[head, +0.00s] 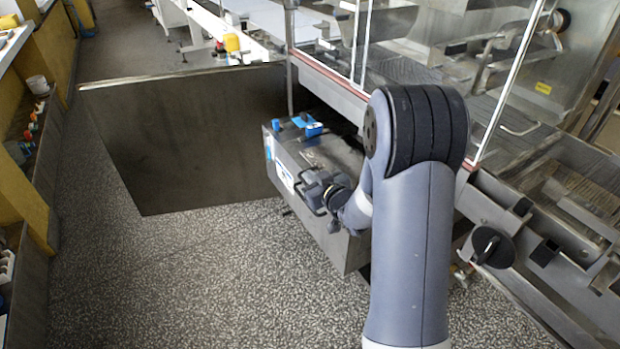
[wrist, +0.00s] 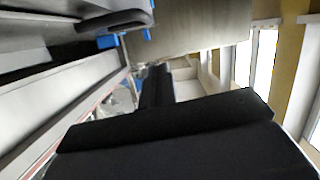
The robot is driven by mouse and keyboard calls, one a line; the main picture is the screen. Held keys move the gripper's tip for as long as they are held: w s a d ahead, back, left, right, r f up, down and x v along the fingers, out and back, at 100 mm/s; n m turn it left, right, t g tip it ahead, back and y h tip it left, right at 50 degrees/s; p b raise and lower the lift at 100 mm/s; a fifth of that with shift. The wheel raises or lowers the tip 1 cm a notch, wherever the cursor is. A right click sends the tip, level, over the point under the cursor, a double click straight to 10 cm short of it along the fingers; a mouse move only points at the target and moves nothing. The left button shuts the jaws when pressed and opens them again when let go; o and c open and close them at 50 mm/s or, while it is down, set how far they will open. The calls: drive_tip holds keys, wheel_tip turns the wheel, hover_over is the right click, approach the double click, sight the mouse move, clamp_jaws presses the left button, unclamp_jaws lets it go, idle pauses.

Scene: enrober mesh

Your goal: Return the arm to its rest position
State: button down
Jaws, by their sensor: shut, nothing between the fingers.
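My grey arm rises from the bottom of the head view and bends at a large dark joint. My gripper (head: 308,198) is at the left end of the arm, in front of the grey metal box, and looks shut and empty. Whether it touches the box cannot be told. In the wrist view my dark gripper (wrist: 157,88) fills the lower middle, with nothing seen held in it. Part of the forearm is hidden behind the dark joint.
The grey box (head: 343,165) carries blue parts (head: 308,124). A large dark panel (head: 190,135) stands out to the left. The glass-sided machine (head: 450,60) is at the right. Speckled floor (head: 190,275) is clear at lower left. Yellow-sided shelving (head: 22,195) lines the left edge.

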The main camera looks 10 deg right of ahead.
drive_tip(key=v, duration=0.6)
drive_tip(key=shift+s, duration=0.35)
drive_tip(key=w+f, duration=0.2)
drive_tip(key=w, duration=0.1)
drive_tip(key=w+a+f, duration=0.1)
drive_tip(key=w, duration=0.2)
drive_tip(key=w+a+f+b, duration=0.1)
drive_tip(key=w+f, duration=0.1)
drive_tip(key=w, duration=0.1)
drive_tip(key=shift+w+f, duration=0.3)
drive_tip(key=shift+f, duration=0.4)
